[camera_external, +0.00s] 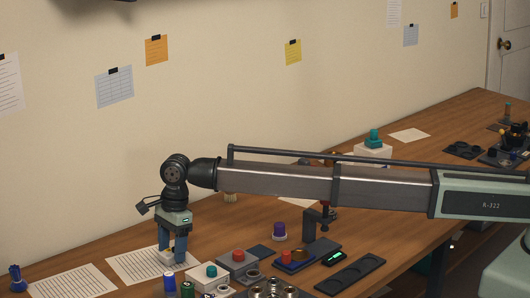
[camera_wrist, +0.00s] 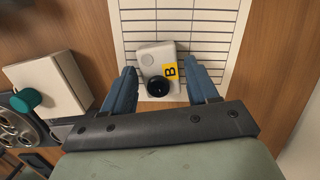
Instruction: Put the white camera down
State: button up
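The white camera (camera_wrist: 151,60) lies between the two blue fingers of my gripper (camera_wrist: 160,78) in the wrist view. It has a round black lens and a yellow label marked B.
A white box with a teal knob (camera_wrist: 50,85) stands left of my gripper in the wrist view. A grey box with a red knob (camera_external: 238,262) and small blue and green cylinders (camera_external: 170,283) are close by. Another sheet (camera_external: 72,283) lies clear at left.

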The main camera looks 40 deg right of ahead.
jog(key=shift+o, duration=0.8)
notch_tip(320, 180, up, 12)
jog(key=d, duration=0.1)
jog(key=shift+d, duration=0.4)
jog(key=shift+r, duration=0.1)
